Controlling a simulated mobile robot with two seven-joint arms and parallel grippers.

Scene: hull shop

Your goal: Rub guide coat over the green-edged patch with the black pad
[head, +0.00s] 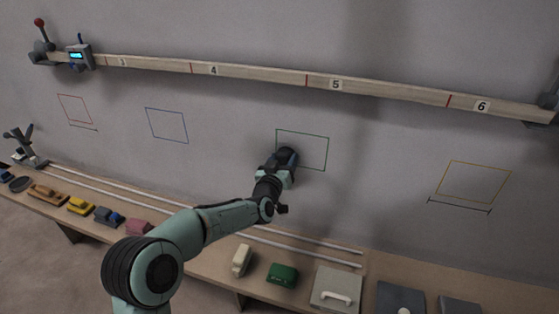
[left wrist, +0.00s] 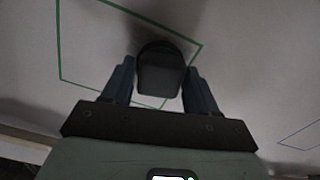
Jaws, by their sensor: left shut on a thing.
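The green-edged patch (head: 314,148) is an outlined four-sided area on the grey hull wall, below the batten between marks 4 and 5. It also shows in the left wrist view (left wrist: 95,45). My left gripper (head: 283,161) is shut on the black pad (left wrist: 160,70), with a finger on each side of it. The pad is at the patch's lower left corner in the head view and covers part of its edge. I cannot tell whether the pad touches the wall. No dark coat shows clearly in the patch; shadows lie there. My right gripper is not in view.
Red (head: 75,109), blue (head: 167,125) and yellow (head: 473,181) outlines mark other wall areas. A wooden batten (head: 260,79) runs above them. Below, a bench (head: 205,260) carries sanding blocks, a green block (head: 282,274), a handled board (head: 336,289) and long white rods.

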